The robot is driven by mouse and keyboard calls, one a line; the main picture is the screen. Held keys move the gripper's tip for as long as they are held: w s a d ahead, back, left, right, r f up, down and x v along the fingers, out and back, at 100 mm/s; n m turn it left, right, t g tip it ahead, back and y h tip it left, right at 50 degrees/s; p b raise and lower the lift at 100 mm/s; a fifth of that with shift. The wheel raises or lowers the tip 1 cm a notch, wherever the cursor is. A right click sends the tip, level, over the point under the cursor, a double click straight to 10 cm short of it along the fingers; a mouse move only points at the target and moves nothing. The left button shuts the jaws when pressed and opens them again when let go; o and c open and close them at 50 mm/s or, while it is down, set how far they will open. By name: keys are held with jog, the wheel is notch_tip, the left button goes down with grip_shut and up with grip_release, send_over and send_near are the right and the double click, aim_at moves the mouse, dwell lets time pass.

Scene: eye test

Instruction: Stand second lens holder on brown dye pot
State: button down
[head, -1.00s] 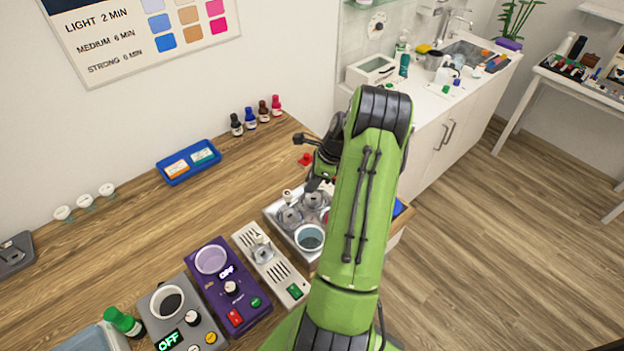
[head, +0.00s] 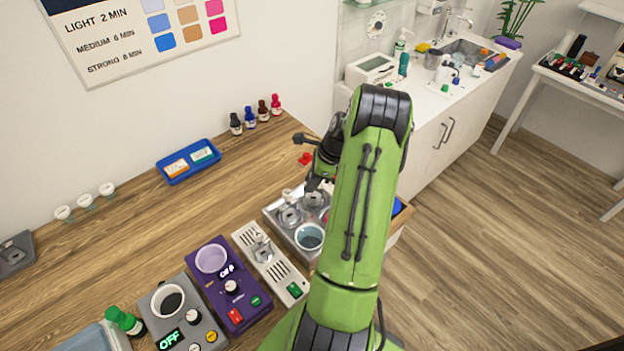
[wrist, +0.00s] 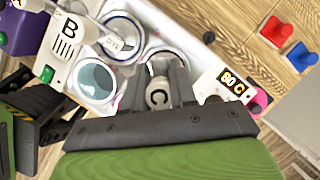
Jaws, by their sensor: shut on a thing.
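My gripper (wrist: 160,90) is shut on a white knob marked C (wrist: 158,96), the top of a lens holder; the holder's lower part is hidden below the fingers. In the head view my gripper (head: 318,182) is at the far part of the metal tray (head: 272,216), partly hidden by my arm. A round pot (wrist: 168,54) shows just beyond the fingertips; its dye colour is hidden. A pot with grey-blue liquid (wrist: 96,80) stands left of my gripper and also shows in the head view (head: 309,238). I cannot tell which pot is brown.
A white vented unit (head: 262,262) with a green switch and a purple unit (head: 230,300) stand left of the tray. A display reading 80 C (wrist: 232,84) is close right of my gripper. Dye bottles (head: 250,119) stand by the wall.

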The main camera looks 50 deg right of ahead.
jog(key=shift+f, duration=0.25)
jog(key=c, duration=0.5)
grip_release()
notch_tip(320, 180, up, 6)
jog(key=p, duration=0.5)
jog(key=shift+r+p, duration=0.2)
jog(key=shift+p, duration=0.1)
jog(key=shift+f, duration=0.1)
jog(key=shift+f, duration=0.1)
